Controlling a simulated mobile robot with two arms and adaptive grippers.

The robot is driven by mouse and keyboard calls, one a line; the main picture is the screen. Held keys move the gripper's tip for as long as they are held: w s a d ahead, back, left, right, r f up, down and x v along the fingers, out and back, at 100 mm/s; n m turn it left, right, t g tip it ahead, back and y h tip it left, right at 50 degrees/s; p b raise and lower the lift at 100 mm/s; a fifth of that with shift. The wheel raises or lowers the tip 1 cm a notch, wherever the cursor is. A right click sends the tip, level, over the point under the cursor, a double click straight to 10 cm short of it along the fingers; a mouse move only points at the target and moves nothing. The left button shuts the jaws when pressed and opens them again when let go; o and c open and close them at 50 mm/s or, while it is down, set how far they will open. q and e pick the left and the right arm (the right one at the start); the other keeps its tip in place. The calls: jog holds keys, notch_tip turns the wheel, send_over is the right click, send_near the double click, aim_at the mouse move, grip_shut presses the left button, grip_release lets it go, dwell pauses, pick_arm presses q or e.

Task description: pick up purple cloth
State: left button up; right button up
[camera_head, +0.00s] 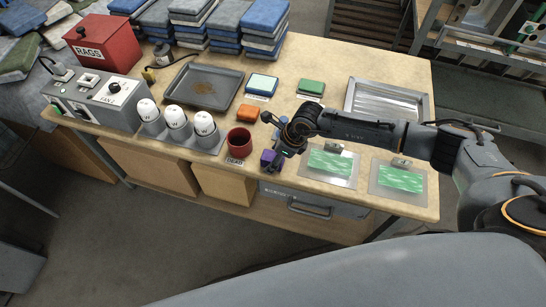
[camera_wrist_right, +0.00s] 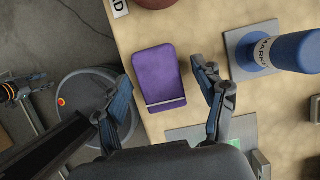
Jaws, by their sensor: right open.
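In the wrist view, the fingers of my right gripper (camera_wrist_right: 161,82) stand apart on either side of the cloth, with nothing gripped. What looks like my left gripper (camera_wrist_right: 25,95) shows small at the left edge there.
A blue marker cylinder (camera_wrist_right: 294,52) on a grey plate stands to the right of the right finger. The table's front edge is close.

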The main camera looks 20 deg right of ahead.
jog(key=shift+f, duration=0.3)
jog(key=c, duration=1.1)
jog(key=shift+r, duration=0.2)
jog(key=shift+c, duration=0.2)
jog(key=shift+r, duration=0.25)
notch_tip(320, 180, up, 2)
jog(key=shift+r+b, duration=0.2)
jog(key=shift+b, duration=0.55)
jog(key=s+r+b, duration=0.2)
jog(key=s+r, duration=0.8)
jog(key=s, duration=0.4)
jog(key=shift+d+b, duration=0.35)
